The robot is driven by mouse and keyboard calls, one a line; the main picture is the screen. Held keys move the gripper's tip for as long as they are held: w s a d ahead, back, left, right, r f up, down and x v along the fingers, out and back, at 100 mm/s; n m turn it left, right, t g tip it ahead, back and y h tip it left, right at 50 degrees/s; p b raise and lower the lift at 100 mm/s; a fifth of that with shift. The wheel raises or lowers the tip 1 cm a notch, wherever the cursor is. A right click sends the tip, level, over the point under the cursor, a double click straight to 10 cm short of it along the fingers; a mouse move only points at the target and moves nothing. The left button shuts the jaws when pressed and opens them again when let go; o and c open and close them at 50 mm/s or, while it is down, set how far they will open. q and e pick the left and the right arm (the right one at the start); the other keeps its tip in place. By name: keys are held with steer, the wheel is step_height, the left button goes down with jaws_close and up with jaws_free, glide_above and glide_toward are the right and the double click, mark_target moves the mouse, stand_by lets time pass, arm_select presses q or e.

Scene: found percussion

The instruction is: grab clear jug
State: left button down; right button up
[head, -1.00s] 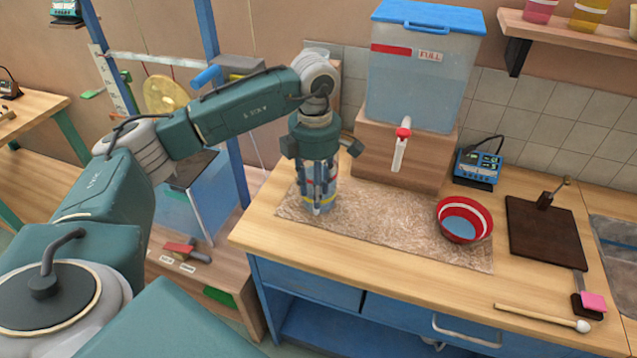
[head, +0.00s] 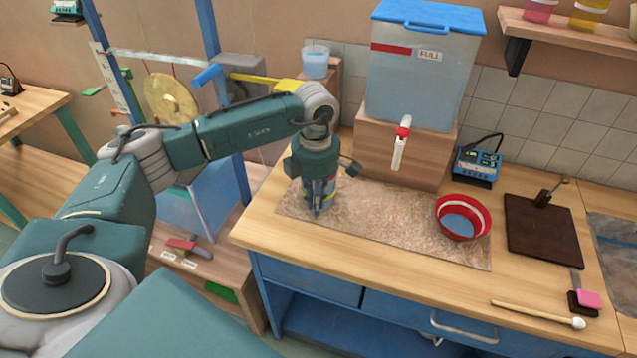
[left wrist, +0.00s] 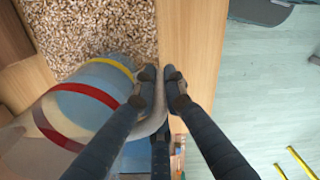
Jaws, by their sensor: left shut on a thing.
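The clear jug (left wrist: 85,95) has a red band and a yellow band. In the left wrist view it lies to the left of the fingers, with its grey handle between them. My left gripper (left wrist: 160,85) is shut on this handle. In the head view the left gripper (head: 318,208) points down at the left end of the speckled mat (head: 390,225), and its fingers hide most of the jug. My right gripper is not in view.
A tall tank (head: 420,85) with a tap (head: 400,145) stands on a wooden block behind the mat. A red bowl (head: 463,217) sits on the mat's right part. A dark board (head: 540,230) and a mallet (head: 540,315) lie farther right. The bench's front edge is close to the jug.

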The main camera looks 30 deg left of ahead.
arm_select(q)
steer(key=shift+w+r, duration=0.1)
steer(key=shift+r, duration=0.05)
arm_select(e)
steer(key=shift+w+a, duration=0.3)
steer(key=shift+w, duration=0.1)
arm_select(q)
steer(key=shift+r, duration=0.1)
